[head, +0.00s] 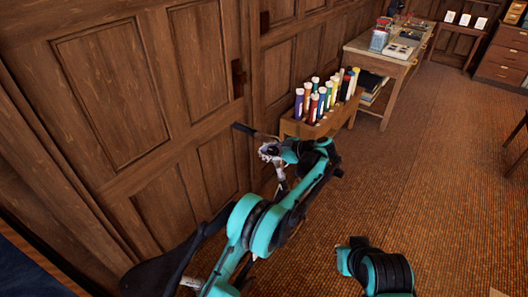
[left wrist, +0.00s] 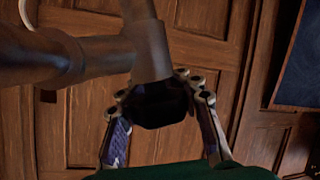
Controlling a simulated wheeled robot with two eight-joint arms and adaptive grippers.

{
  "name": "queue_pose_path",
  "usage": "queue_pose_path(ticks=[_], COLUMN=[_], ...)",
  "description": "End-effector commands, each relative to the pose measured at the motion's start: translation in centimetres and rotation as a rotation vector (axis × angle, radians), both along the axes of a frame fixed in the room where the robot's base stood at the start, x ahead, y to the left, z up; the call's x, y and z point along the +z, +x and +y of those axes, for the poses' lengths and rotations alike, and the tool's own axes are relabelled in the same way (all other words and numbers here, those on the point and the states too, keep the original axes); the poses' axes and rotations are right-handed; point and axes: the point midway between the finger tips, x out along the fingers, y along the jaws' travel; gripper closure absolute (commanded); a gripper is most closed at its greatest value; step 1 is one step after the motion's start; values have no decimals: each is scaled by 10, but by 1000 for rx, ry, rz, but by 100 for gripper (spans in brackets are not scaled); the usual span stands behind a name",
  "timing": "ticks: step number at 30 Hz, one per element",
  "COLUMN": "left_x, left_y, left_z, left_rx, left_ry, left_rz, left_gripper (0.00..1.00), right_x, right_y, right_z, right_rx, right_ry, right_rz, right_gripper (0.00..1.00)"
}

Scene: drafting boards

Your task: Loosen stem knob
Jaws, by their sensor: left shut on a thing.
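In the left wrist view a dark, blocky knob (left wrist: 160,108) sits at the lower end of a grey-brown metal stem (left wrist: 152,48). A thicker tube joins the stem from the left. My left gripper (left wrist: 163,96) has its two fingers on either side of the knob and is shut on it. The knob cannot be made out clearly there. My right gripper is out of the picture; only part of that arm shows at the bottom.
A wooden rack of coloured tubes (head: 323,122) stands just beyond the gripper. A desk (head: 386,68) with items on it is farther back. Dark wood panelling (head: 105,85) runs along the left. The carpeted floor (head: 440,160) to the right is clear.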

Motion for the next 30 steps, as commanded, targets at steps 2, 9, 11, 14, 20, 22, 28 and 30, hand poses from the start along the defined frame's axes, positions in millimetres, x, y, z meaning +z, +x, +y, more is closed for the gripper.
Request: queue_pose_path(ticks=[2,9,11,14,20,22,28,30], left_x=[2,2,2,2,2,2,2,1], left_y=[1,0,0,0,0,0,0,0], left_z=[1,1,1,1,1,1,1,1], left_rx=[2,4,4,5,4,4,4,5], left_ry=[2,2,1,1,1,1,1,1], left_rz=[-1,0,-1,0,-1,-1,-1,0], left_gripper=[100,100,100,100,100,100,53,43], right_x=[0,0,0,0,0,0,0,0], right_y=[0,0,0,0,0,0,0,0], right_z=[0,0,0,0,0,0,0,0], right_rx=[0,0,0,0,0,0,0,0], right_ry=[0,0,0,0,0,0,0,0], right_rz=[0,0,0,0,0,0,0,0], right_gripper=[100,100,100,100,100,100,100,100])
